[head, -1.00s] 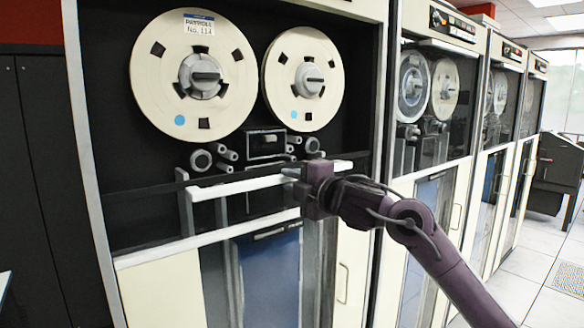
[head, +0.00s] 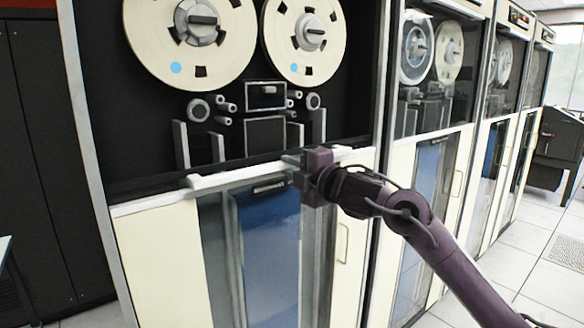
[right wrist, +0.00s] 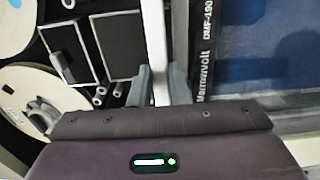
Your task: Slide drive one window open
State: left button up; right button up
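Drive one (head: 95,120) is the nearest tape cabinet, with two cream reels in its dark bay. Its window's white top rail (head: 225,178) lies low, close to the sill at the bottom of the bay. The reels and tape parts above it show uncovered. My right gripper (head: 291,160) is at the right part of this rail. In the right wrist view the rail (right wrist: 156,35) runs between the two grey fingers (right wrist: 159,88), which are close on either side of it. My left gripper is not in view.
A lower blue-tinted glass door (head: 270,250) and cream panels are below the rail. More tape drives (head: 430,90) stand in a row to the right. A dark cabinet (head: 45,150) is at the left. White floor (head: 520,265) is open at the right.

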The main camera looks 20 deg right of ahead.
jog(key=o, duration=0.4)
